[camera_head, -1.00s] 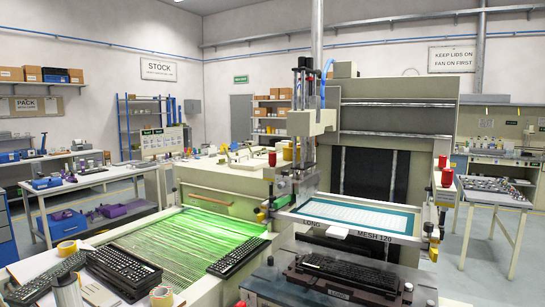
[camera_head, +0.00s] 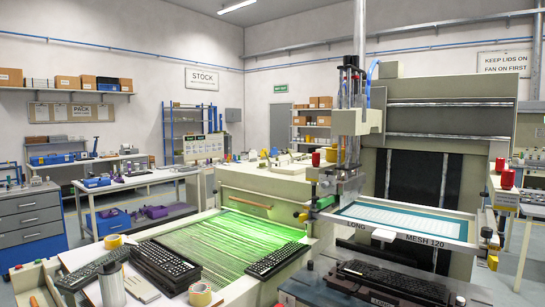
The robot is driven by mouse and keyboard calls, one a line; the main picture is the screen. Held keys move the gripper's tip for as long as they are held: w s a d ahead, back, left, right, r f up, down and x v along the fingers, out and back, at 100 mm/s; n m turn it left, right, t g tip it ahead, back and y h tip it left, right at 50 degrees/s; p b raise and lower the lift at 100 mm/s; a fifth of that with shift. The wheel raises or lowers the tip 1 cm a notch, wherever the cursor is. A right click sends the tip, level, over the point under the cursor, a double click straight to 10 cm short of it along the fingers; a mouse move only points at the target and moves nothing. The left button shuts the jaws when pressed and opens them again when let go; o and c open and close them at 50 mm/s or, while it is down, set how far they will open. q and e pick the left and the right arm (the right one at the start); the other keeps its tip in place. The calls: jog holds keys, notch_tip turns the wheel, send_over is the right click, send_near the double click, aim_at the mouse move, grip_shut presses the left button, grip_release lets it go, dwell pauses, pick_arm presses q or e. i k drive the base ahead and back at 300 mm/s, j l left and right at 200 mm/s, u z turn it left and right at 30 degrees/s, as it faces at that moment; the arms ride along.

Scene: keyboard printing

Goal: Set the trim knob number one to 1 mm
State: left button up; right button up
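No trim knob label can be read, so I cannot tell which knob is number one. The screen printing machine (camera_head: 426,92) stands at the right. Its screen frame (camera_head: 365,231) is marked LONG and MESH 120. Small knob-like parts sit by the frame: a yellow one (camera_head: 304,216) and a green one (camera_head: 325,202) at its left, and a dark one (camera_head: 486,232) and a yellow one (camera_head: 492,262) at its right. Red caps (camera_head: 500,164) show higher up. Their settings are too small to read. A dark keyboard (camera_head: 395,283) lies below the screen. Neither gripper is in view.
A green-lit conveyor bed (camera_head: 215,240) lies left of the machine, with a keyboard (camera_head: 275,261) at its right edge. Stacked keyboards (camera_head: 165,264), tape rolls (camera_head: 200,293) and a pale cylinder (camera_head: 112,287) are at the front left. Open floor shows behind, near the blue-grey drawer cabinet (camera_head: 30,222).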

aim_at(316, 158)
jog(key=i+l+u, duration=0.3)
jog(key=u, duration=0.2)
jog(key=i+l+u, duration=0.45)
